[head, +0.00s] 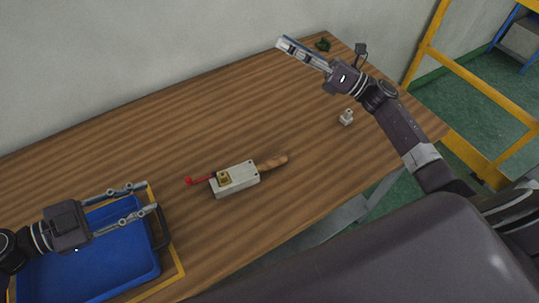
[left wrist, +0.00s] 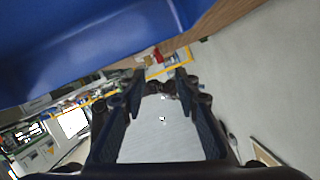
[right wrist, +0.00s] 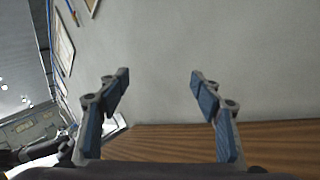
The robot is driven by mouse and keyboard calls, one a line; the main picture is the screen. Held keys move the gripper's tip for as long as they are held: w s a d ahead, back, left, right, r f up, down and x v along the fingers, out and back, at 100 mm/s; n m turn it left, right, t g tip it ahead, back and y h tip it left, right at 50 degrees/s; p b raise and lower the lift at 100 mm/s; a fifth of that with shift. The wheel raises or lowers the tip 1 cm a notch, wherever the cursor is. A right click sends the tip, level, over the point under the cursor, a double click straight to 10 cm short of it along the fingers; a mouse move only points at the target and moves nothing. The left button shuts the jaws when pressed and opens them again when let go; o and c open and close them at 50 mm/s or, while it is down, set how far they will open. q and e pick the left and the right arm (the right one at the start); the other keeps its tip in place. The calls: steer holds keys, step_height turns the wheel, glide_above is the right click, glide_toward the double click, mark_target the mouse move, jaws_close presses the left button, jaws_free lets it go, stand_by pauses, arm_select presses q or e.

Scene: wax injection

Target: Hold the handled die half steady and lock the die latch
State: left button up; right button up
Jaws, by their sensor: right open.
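The die (head: 238,181) is a pale grey block lying near the middle of the wooden table in the head view. A wooden handle (head: 273,162) sticks out of its right end. A brass-coloured piece (head: 223,178) and a red latch lever (head: 199,180) are at its left end; I cannot tell the latch's state. My left gripper (head: 150,198) is open and empty over the blue tray, left of the die. Its spread fingers show in the left wrist view (left wrist: 160,80). My right gripper (head: 284,44) is raised at the table's far side, open and empty in the right wrist view (right wrist: 160,82).
The blue tray (head: 146,271) with a dark handle is at the table's left front. A small whitish part (head: 346,117) and a small green thing (head: 323,45) are on the right side. A yellow rail (head: 462,67) stands beyond the table. Table around the die is clear.

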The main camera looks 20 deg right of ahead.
steer(key=s+a+f+n+g, duration=0.7)
steer(key=a+f+n+g, duration=0.2)
steer(key=a+n+g, duration=0.1)
steer(key=n+g+h, duration=0.2)
steer(key=n+g, duration=0.3)
steer(key=g, duration=0.1)
glide_toward(252, 169)
steer(key=x, duration=0.4)
steer(key=shift+w+a+r, duration=0.15)
steer(key=shift+a, duration=0.25)
steer(key=shift+h, duration=0.3)
steer(key=shift+x, duration=3.95)
steer(key=shift+c, duration=0.5)
